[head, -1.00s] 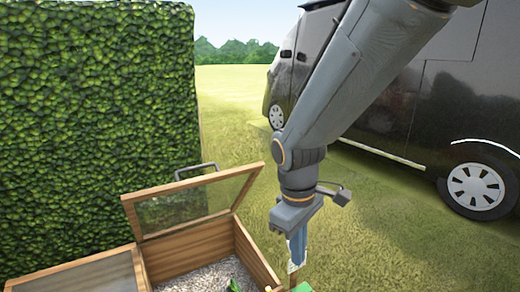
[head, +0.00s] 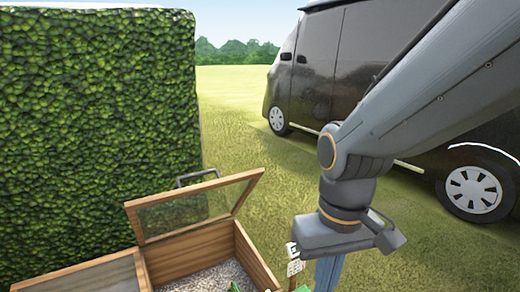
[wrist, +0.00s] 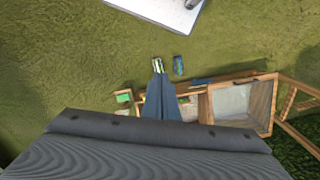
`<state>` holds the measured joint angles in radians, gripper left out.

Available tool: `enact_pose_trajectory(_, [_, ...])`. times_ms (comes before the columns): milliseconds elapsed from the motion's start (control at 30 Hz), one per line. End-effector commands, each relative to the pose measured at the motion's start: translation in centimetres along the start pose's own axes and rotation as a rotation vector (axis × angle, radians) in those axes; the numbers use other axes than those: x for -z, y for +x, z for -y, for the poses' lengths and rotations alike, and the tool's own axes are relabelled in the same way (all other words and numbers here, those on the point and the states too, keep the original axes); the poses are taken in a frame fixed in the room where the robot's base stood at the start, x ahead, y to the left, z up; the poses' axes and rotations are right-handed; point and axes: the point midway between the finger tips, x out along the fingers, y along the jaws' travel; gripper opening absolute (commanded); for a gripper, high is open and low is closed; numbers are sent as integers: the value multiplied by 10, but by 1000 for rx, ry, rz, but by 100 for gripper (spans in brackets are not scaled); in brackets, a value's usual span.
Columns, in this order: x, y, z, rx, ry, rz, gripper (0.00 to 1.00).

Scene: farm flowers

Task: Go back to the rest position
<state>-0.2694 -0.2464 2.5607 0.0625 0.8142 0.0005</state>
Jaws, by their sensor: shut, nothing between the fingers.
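My gripper (head: 326,272) points down in the head view, to the right of the wooden cold frame; its fingertips are cut off by the bottom edge. In the wrist view my gripper (wrist: 160,82) shows its blue-grey fingers closed together, with nothing seen between them. The fingers hang above the ground and the wooden frame's edge, and cover part of the scene below.
A wooden cold frame (head: 258,262) with an open glazed lid (head: 190,212) and gravel (head: 215,278) stands left of my gripper. A green hedge (head: 95,140) is behind it. A dark van (head: 335,75) is parked at right. Open grass (head: 235,120) lies between.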

Motion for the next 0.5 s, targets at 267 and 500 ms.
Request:
enact_pose_trajectory(267, [-4, -33, -19, -13, 67, 4, 0])
enact_pose_trajectory(500, [-11, -67, -46, -29, 149, 6, 0])
